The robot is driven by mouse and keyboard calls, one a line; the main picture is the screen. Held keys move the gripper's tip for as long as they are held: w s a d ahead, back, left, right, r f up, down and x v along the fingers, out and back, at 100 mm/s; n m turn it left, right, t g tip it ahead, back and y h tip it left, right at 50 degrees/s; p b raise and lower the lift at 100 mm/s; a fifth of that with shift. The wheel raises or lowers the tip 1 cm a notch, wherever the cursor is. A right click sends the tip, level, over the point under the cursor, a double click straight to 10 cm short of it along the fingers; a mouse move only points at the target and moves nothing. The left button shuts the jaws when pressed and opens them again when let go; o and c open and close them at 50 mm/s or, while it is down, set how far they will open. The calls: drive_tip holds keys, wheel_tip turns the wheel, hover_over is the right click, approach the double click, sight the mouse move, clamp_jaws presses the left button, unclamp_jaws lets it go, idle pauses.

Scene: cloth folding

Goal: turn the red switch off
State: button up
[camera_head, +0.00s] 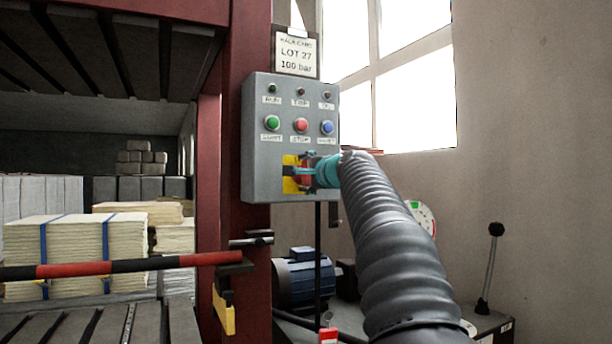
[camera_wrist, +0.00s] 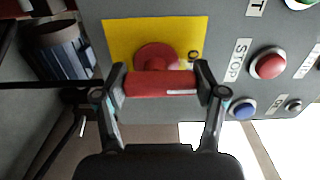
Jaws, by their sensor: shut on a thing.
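The red switch (camera_wrist: 160,83) is a rotary handle on a round red hub, mounted on a yellow plate (camera_wrist: 120,40). In the wrist view its bar lies crosswise between my two fingers. My gripper (camera_wrist: 163,78) is shut on the two ends of the bar. A white line shows on the bar, and a small dark mark is on the plate by the right finger. In the head view my gripper (camera_head: 303,171) is at the yellow plate (camera_head: 289,186), low on the grey control box (camera_head: 260,130), and hides most of the switch.
Above the switch are a green button (camera_head: 272,123), the red stop button (camera_head: 301,125) and a blue button (camera_head: 327,128). A red post (camera_head: 248,45) stands left of the box. A lever (camera_head: 489,265) and a blue motor (camera_head: 300,281) are lower down.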

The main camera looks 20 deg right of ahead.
idle(0.3)
drive_tip(key=o, duration=1.2)
drive_tip(key=shift+c, duration=0.2)
drive_tip(key=s, duration=1.2)
drive_tip(key=shift+d, duration=0.2)
